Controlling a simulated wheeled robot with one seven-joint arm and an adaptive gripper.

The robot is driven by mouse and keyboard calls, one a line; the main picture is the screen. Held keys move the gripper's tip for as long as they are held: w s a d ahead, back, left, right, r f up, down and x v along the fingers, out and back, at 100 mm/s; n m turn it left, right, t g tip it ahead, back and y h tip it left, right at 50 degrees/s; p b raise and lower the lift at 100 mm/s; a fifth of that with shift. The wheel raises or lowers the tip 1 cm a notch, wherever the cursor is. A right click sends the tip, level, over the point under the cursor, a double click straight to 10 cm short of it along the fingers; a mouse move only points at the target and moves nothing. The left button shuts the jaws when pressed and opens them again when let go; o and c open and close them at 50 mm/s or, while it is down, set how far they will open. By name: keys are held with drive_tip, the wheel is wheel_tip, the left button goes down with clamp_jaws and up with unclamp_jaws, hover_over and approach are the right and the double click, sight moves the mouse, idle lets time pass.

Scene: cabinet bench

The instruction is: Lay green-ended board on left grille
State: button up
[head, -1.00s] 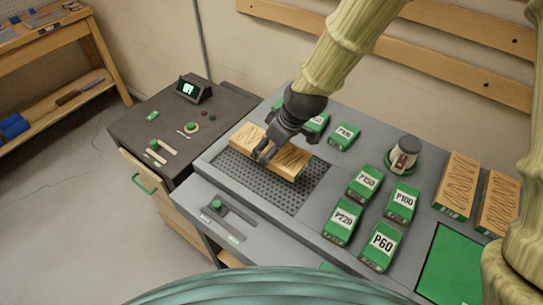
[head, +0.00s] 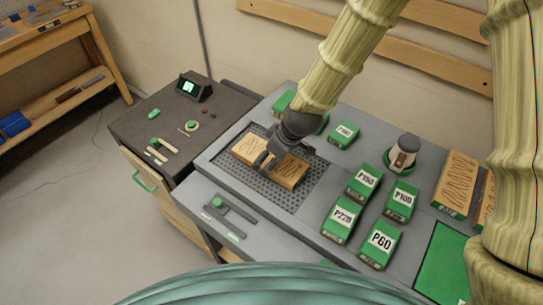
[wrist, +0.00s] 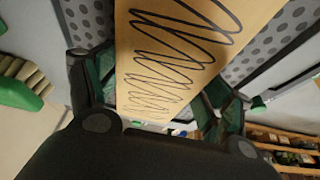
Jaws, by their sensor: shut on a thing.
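A wooden board (head: 290,173) with dark scribbled lines lies along the perforated grille (head: 251,186) on the left part of the bench. My gripper (head: 268,160) is shut on the board across its middle and hides part of it. In the wrist view the board (wrist: 180,50) runs between my two fingers, with grille holes on both sides of it. The board's end colour is not clear here. I cannot tell whether its underside touches the grille.
Green labelled blocks, among them P60 (head: 380,245) and P220 (head: 341,220), stand right of the grille. A round sander-like tool (head: 404,153) stands behind them. More scribbled boards (head: 455,183) and a green mat (head: 447,265) are at the right. A dark cabinet (head: 150,122) adjoins at left.

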drive_tip(key=shift+f, duration=0.15)
drive_tip(key=o, duration=1.2)
drive_tip(key=shift+b+v, duration=1.05)
drive_tip(key=shift+v, duration=5.1)
drive_tip(key=shift+a, duration=0.1)
